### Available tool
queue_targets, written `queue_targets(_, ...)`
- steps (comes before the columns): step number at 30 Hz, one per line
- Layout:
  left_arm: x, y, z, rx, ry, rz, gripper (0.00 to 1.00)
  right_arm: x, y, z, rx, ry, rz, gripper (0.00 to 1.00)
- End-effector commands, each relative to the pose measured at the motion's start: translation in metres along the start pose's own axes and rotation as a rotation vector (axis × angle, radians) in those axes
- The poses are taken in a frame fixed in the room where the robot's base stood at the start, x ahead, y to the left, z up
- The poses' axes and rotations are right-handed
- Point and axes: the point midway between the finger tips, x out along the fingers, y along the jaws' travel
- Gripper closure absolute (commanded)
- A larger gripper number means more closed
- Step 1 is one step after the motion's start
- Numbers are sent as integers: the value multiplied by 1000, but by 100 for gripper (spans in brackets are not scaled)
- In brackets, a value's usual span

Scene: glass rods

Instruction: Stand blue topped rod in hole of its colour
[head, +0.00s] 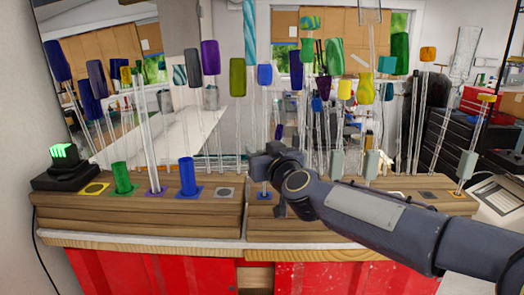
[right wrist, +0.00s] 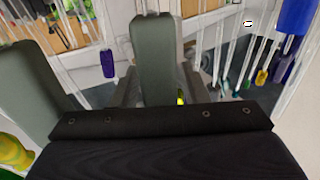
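A clear rod with a blue top (head: 264,75) stands upright near the middle of the head view. Its shaft runs down towards my right gripper (head: 263,164), which hides part of it. Dark parts of my right gripper show in the right wrist view (right wrist: 160,95), partly hidden by a grey-green block (right wrist: 154,55). Whether its fingers are closed on the shaft is unclear. My left gripper is not in view.
Several coloured rods crowd the back. A dark device (head: 66,170) stands at far left.

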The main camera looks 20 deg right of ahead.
Motion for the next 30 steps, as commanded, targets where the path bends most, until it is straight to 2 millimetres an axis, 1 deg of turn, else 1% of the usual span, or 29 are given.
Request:
queue_targets(1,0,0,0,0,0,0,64,0,0,0,0,0,0,53)
queue_targets(2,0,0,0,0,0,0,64,0,0,0,0,0,0,49)
queue_targets(11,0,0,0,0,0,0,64,-2,0,0,-1,-1,0,49)
queue_targets(14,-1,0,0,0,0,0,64,-12,0,-1,-1,1,-1,49)
queue_targets(21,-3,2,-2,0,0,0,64,-54,0,-2,0,2,-1,49)
queue_targets(26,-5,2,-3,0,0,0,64,-73,0,-1,0,1,0,49)
queue_targets(29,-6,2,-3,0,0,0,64,-84,1,3,10,-12,-20,49)
queue_targets(30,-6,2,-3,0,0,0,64,-91,0,8,21,-28,-42,49)
